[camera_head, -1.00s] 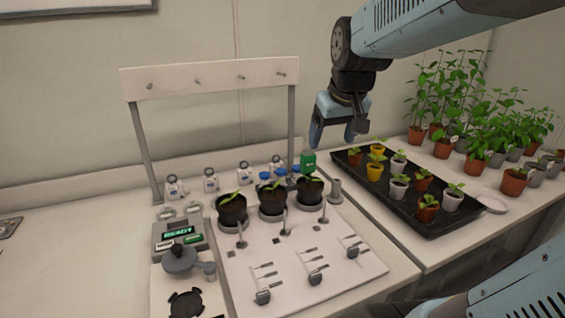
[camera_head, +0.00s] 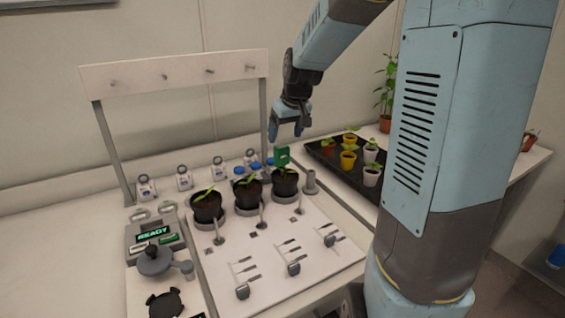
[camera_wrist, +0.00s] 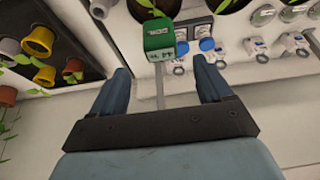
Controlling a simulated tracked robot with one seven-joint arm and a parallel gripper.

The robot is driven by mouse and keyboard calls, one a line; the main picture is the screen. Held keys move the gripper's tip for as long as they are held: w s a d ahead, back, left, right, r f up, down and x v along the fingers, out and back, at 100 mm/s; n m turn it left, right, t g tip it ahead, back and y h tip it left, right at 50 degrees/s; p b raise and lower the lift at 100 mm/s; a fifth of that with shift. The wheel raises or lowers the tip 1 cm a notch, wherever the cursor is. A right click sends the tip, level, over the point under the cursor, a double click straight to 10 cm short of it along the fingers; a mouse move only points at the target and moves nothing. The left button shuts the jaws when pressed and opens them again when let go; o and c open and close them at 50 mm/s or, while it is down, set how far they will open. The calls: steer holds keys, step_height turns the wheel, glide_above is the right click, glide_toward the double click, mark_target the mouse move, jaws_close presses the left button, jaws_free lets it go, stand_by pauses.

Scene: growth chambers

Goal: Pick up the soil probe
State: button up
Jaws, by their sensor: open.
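The soil probe has a green head (camera_head: 282,156) with small lettering. It stands at the back right of the bench fixture, just behind the right black pot (camera_head: 285,184); what its lower end rests in is hidden. My gripper (camera_head: 286,136) is open and empty, pointing down just above the green head.
A white peg rack (camera_head: 175,72) stands behind the fixture. Two more black pots (camera_head: 207,208) stand to the left.

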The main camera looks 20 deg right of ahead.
mark_target(282, 147)
steer(key=shift+s+x, duration=0.1)
steer(key=shift+x, duration=2.15)
steer(key=shift+s+x, duration=0.15)
steer(key=shift+x, duration=2.1)
steer(key=shift+f, duration=0.1)
steer(key=c, duration=1.2)
